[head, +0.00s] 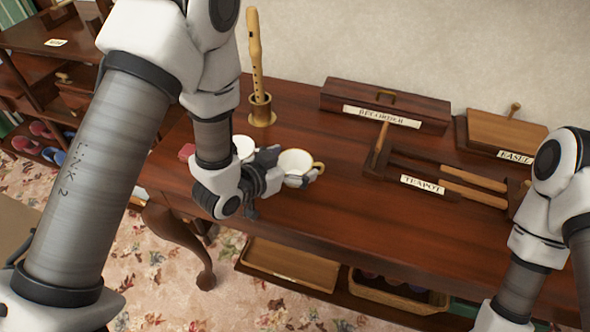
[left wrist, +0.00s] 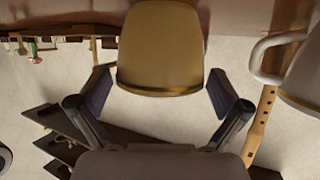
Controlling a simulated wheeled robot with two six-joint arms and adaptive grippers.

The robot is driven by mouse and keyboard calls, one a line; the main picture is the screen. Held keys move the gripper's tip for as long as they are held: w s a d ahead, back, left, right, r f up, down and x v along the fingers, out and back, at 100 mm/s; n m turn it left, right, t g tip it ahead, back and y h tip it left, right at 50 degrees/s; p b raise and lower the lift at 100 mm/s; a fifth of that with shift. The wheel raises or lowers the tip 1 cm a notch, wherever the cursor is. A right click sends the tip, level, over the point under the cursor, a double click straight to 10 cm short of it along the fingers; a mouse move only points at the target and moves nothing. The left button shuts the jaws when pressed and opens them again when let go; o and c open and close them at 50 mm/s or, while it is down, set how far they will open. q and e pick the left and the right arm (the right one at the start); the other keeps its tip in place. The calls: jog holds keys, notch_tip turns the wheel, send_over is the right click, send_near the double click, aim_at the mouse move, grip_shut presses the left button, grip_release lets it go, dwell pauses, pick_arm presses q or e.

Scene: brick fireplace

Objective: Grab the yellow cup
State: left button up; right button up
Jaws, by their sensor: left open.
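The yellow cup (head: 295,160) stands on the dark wooden table in the head view, its inside white and its yellow handle on the right. In the left wrist view the yellow cup (left wrist: 160,45) appears upside down, between and just beyond the fingertips. My left gripper (head: 288,174) is open around the cup's near side, and its fingers partly hide the cup. In the left wrist view the gripper (left wrist: 159,88) shows a gap on both sides of the cup. My right arm is at the right edge of the head view, but its gripper is out of frame.
A white cup (head: 243,147) stands close left, partly hidden by my arm; it also shows in the wrist view (left wrist: 303,70). Behind is a recorder (head: 255,45) in a holder (head: 262,111). A box (head: 385,104) and wooden stands (head: 445,182) lie right. The table's front middle is clear.

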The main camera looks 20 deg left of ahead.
pick_arm(q)
jog(key=shift+w+d+f, duration=0.15)
jog(key=shift+w+f, duration=0.05)
jog(key=shift+w, duration=0.15)
jog(key=shift+s+r, duration=0.1)
jog(key=shift+s, duration=0.05)
jog(key=c, duration=1.1)
